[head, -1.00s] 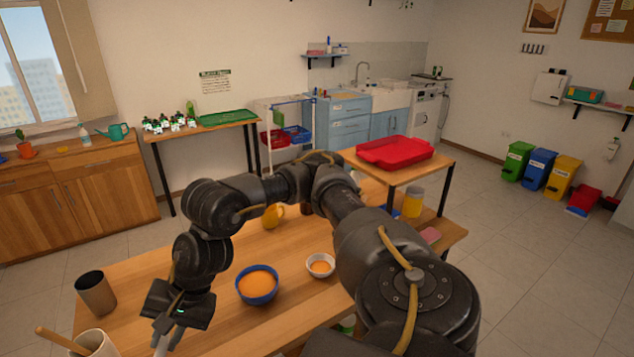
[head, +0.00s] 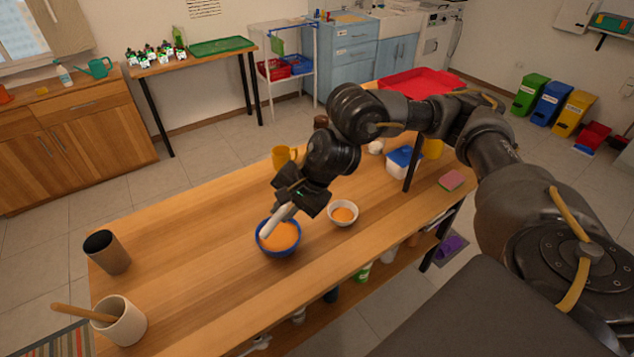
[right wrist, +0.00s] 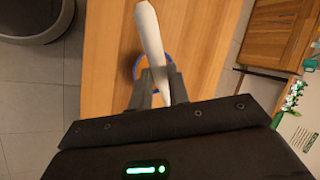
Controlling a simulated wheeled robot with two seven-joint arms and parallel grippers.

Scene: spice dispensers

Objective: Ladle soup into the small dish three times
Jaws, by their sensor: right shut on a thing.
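The blue bowl (head: 266,248) of orange soup (head: 284,236) stands on the wooden table. My right gripper (head: 287,204) is just above its far side, shut on the white ladle (head: 278,216). The ladle slants down over the bowl; I cannot tell whether its end is in the soup. In the right wrist view the ladle handle (right wrist: 148,32) runs between the fingers, and they hide most of the blue bowl (right wrist: 137,68). The small white dish (head: 343,222) stands right of the bowl with some orange soup in it. My left gripper is out of view.
A dark cup (head: 107,255) and a cream crock (head: 122,325) with a wooden utensil stand at the table's left end. A yellow mug (head: 284,157) is behind the bowl. A blue-and-white container (head: 400,163) and a sponge (head: 451,180) lie right. The table's left middle is clear.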

